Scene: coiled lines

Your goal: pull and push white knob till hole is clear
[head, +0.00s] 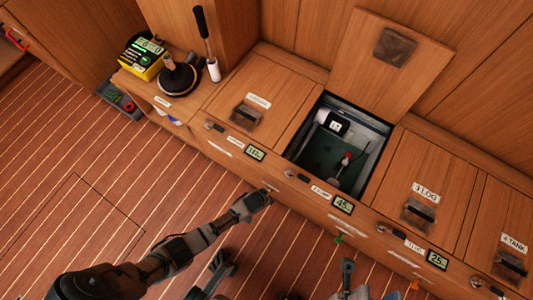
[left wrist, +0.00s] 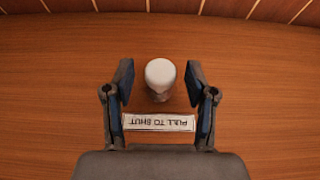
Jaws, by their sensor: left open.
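The white knob (left wrist: 160,74) stands out from the wooden front panel in the left wrist view. A label reading "PULL TO SHUT" (left wrist: 158,122), upside down, is beside it. My left gripper (left wrist: 160,92) is open, with one finger on each side of the knob and visible gaps to it. In the head view my left gripper (head: 262,197) is at the locker front, and I cannot make out the knob there. The open locker (head: 300,140) holds a white device (head: 332,123) and a red-topped part (head: 346,159). No hole can be made out clearly. My right gripper is not identifiable.
The raised lid (head: 370,75) stands behind the open locker. Closed lids with dark handles (head: 245,116) (head: 418,213) lie either side. A yellow meter (head: 141,58) and a black round-based item (head: 180,78) sit at the left end. The plank floor (head: 60,150) is mostly free.

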